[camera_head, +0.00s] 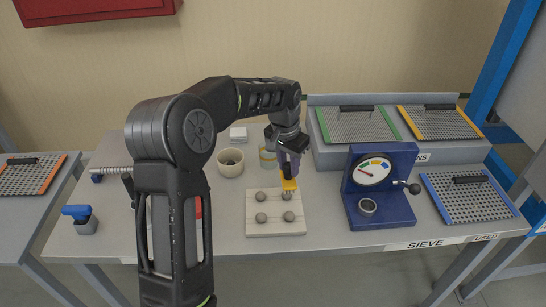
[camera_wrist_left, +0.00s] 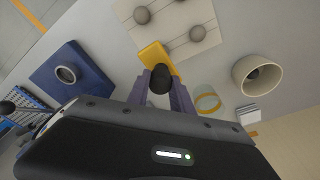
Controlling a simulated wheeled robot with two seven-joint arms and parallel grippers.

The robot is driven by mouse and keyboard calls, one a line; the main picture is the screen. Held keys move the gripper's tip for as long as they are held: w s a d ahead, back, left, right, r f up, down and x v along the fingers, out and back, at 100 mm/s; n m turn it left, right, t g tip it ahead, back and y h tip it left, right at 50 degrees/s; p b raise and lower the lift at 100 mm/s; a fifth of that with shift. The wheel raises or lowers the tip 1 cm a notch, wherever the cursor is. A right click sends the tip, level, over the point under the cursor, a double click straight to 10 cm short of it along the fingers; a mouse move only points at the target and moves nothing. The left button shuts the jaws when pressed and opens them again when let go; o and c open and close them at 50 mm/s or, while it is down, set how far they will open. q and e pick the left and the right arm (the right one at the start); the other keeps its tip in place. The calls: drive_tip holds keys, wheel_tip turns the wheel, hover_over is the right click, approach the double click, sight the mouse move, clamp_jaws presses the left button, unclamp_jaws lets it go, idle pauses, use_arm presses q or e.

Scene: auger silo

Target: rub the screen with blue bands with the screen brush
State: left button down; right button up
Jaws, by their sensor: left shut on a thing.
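The screen with blue bands (camera_head: 469,199) lies at the right end of the table, with blue strips along its sides and a dark handle on its grey mesh. Part of it shows at the left edge of the left wrist view (camera_wrist_left: 27,103). My left gripper (camera_head: 288,164) is above the middle of the table, well left of that screen. It is shut on a yellow-bodied tool with a dark knob, seemingly the screen brush (camera_head: 289,185). The yellow body also shows beyond the fingers in the left wrist view (camera_wrist_left: 155,56). My right gripper is not in view.
A pale board with several grey balls (camera_head: 275,226) lies below the gripper. A blue gauge stand (camera_head: 381,207) stands between it and the blue-banded screen. Green-banded (camera_head: 357,125) and orange-banded (camera_head: 437,123) screens rest on a grey rack behind. A cream cup (camera_head: 230,162) stands left.

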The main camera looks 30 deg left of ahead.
use_arm(q)
drive_tip(key=s+d+f+b, duration=0.1)
drive_tip(key=s+d+f, duration=0.1)
drive_tip(key=d, duration=0.5)
drive_tip(key=s+d+f+n+b, duration=0.1)
drive_tip(key=s+d+f, duration=0.1)
drive_tip(key=d, duration=0.6)
drive_tip(key=shift+s+b, duration=0.3)
drive_tip(key=shift+s, duration=0.05)
drive_tip(key=shift+d, duration=0.1)
